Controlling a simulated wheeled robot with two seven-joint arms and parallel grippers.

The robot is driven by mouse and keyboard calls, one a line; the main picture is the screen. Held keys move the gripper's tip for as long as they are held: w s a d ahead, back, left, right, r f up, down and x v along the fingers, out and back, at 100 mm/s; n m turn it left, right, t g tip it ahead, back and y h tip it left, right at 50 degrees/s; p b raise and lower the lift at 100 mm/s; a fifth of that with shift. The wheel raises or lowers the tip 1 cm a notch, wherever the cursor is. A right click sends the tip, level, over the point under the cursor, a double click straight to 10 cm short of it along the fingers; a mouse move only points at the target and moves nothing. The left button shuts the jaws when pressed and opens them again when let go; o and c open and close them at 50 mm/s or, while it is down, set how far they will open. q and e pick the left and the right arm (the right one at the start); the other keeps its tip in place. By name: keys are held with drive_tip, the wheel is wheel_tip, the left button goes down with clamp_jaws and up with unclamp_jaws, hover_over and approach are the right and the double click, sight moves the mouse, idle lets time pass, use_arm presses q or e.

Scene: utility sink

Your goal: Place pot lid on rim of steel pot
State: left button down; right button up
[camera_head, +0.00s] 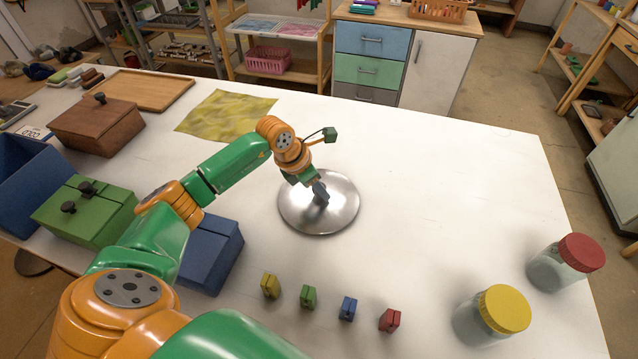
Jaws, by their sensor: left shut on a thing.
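The pot lid (338,207) is a round, shiny metal disc near the middle of the white table in the head view. My left gripper (321,194) is over the lid's centre, shut on it; the grip point is small and partly hidden by the gripper itself. No steel pot shows clearly; I cannot tell whether the lid rests on the table or is held just above it. My right gripper is not in view.
Four-coloured small blocks, among them a yellow one (270,286) and a red one (389,320), stand near the front. Jars with yellow (507,308) and red (581,252) lids stand right. Boxes, including a green one (85,212), crowd the left. The table's right middle is clear.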

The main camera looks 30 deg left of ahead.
use_arm(q)
drive_tip(key=shift+f, duration=0.2)
drive_tip(key=shift+c, duration=2.4)
unclamp_jaws()
drive_tip(key=shift+r, duration=0.1)
